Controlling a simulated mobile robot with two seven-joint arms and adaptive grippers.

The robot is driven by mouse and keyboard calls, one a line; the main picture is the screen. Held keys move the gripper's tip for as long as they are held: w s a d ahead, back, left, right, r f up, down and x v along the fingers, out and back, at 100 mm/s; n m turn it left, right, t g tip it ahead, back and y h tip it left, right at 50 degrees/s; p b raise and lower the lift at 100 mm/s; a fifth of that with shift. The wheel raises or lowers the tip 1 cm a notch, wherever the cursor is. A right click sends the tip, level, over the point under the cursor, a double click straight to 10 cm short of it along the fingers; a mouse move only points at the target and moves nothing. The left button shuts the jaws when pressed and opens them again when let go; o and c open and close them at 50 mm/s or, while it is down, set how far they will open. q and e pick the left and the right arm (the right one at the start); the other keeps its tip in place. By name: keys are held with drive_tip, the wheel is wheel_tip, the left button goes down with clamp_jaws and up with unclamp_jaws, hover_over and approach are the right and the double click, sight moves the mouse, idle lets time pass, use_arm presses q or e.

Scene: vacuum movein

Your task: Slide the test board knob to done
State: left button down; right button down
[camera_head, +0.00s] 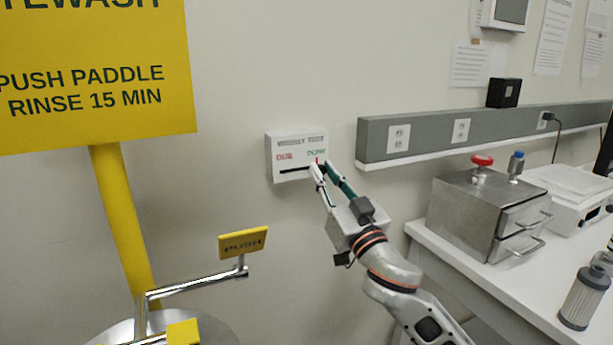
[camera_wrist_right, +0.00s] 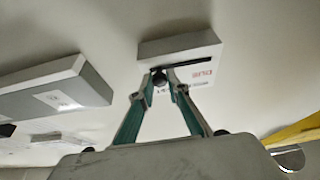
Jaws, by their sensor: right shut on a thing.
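The white test board (camera_head: 284,160) is on the wall in the middle of the head view, with red "DUE" lettering at left, green "DONE" lettering at right and a dark horizontal slot below. My right gripper (camera_head: 321,166) reaches it from the lower right, fingertips at the slot's right end, under "DONE". In the right wrist view the board (camera_wrist_right: 206,62) appears upside down. There the dark round knob (camera_wrist_right: 158,79) sits between the fingertips of my right gripper (camera_wrist_right: 160,75), which is shut on it. The fingers hide part of the "DONE" lettering there. My left gripper is not in view.
A grey outlet rail (camera_head: 430,133) runs along the wall to the right. Below it a white bench (camera_head: 455,250) holds a metal box (camera_head: 465,215) with a red knob. A yellow eyewash sign (camera_head: 90,110) and push paddle (camera_head: 243,243) stand at left.

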drive_tip(key=shift+w+d+r, duration=0.1)
drive_tip(key=shift+d, duration=0.1)
drive_tip(key=c, duration=2)
unclamp_jaws()
drive_tip(key=shift+d, duration=0.1)
drive_tip(key=shift+c, duration=0.2)
drive_tip(key=shift+o, duration=0.4)
drive_tip(key=shift+d, duration=0.1)
drive_tip(key=shift+s+f, duration=0.35)
drive_tip(key=shift+s, duration=0.05)
drive_tip(key=v, duration=1.1)
drive_tip(key=shift+d, duration=0.15)
